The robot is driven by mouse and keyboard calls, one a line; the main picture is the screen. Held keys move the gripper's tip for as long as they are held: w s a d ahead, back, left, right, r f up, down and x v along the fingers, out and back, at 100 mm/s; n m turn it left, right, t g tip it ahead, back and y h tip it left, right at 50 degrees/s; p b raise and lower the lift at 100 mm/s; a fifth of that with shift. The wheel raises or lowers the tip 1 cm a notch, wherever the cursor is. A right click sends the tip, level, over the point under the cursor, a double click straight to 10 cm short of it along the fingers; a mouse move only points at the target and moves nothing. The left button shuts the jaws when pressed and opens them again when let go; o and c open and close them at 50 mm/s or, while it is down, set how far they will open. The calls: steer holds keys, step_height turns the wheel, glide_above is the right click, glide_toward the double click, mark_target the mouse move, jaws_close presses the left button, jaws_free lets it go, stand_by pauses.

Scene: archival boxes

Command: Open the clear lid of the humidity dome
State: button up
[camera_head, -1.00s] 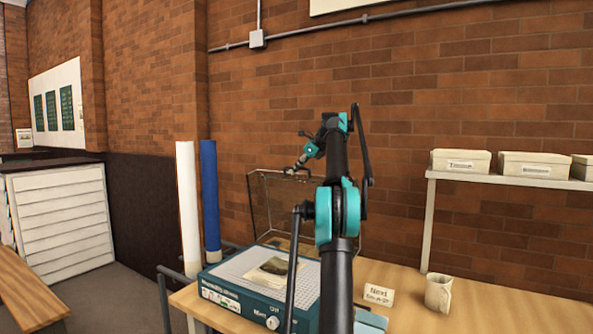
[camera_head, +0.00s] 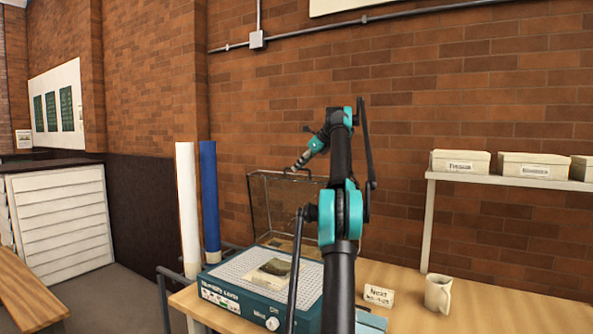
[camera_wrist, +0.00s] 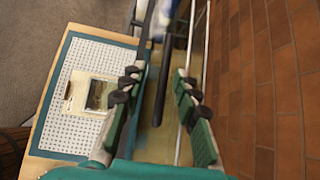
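The humidity dome's teal base (camera_head: 240,296) stands on the wooden table with a white perforated top; its perforated top (camera_wrist: 85,122) also shows in the wrist view. A dark and pale flat item (camera_head: 272,270) lies on it. The clear lid (camera_head: 262,212), with thin dark edges, stands raised at the back of the base. My gripper (camera_head: 296,168) is at the lid's top edge. In the wrist view my gripper (camera_wrist: 160,85) has its fingers apart, with a dark bar between them; I cannot tell whether they touch it.
A white roll (camera_head: 188,208) and a blue roll (camera_head: 210,200) stand left of the lid. A small sign (camera_head: 379,297) and a mug (camera_head: 438,293) are on the table to the right. A shelf with boxes (camera_head: 460,162) is at the right. The brick wall rises close behind.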

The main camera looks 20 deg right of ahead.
steer(key=shift+v, duration=0.9)
steer(key=shift+s+d, duration=0.4)
steer(key=shift+s, duration=0.2)
steer(key=s+d, duration=0.2)
steer(key=s, duration=0.1)
steer(key=s+d, duration=0.1)
steer(key=s, duration=0.2)
steer(key=s+d, duration=0.2)
steer(key=s, duration=0.1)
steer(key=shift+d, duration=0.35)
steer(key=shift+w, duration=0.1)
